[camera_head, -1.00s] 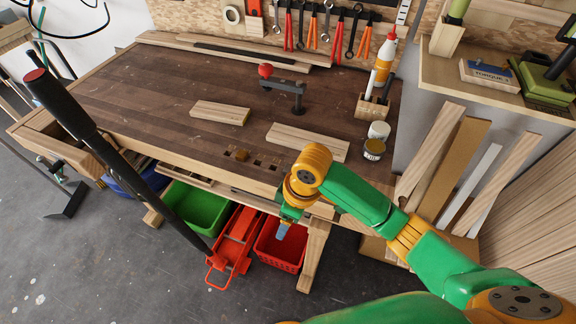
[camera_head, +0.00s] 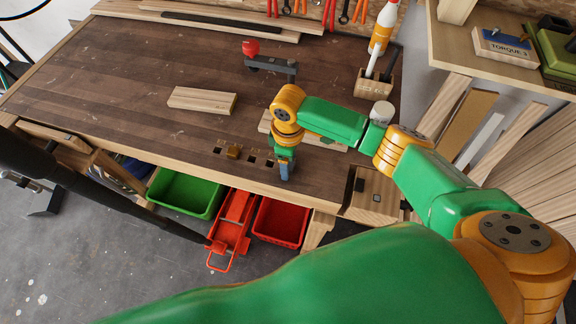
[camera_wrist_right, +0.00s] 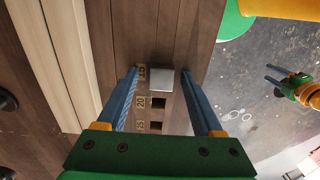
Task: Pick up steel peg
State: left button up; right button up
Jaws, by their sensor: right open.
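A grey square steel peg (camera_wrist_right: 160,80) shows from above in the right wrist view, at the far end of a row of square holes beside number labels. My right gripper (camera_wrist_right: 159,74) is open, with its two blue fingers on either side of the peg in that view. I cannot tell whether they touch it. In the head view my right gripper (camera_head: 285,174) points down over the bench's front edge, and the peg is not distinguishable there. My left gripper (camera_wrist_right: 271,73) is small at the right of the wrist view, over the floor, fingers apart and empty.
A loose wooden board (camera_head: 202,99) and a red-knobbed clamp (camera_head: 270,62) are on the bench. Green (camera_head: 186,193) and red (camera_head: 280,222) bins stand below the front edge.

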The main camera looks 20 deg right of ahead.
jog(key=c, duration=0.4)
jog(key=shift+s+r, duration=0.1)
jog(key=shift+s, duration=0.1)
jog(key=c, duration=0.7)
jog(key=shift+w, duration=0.1)
grip_shut()
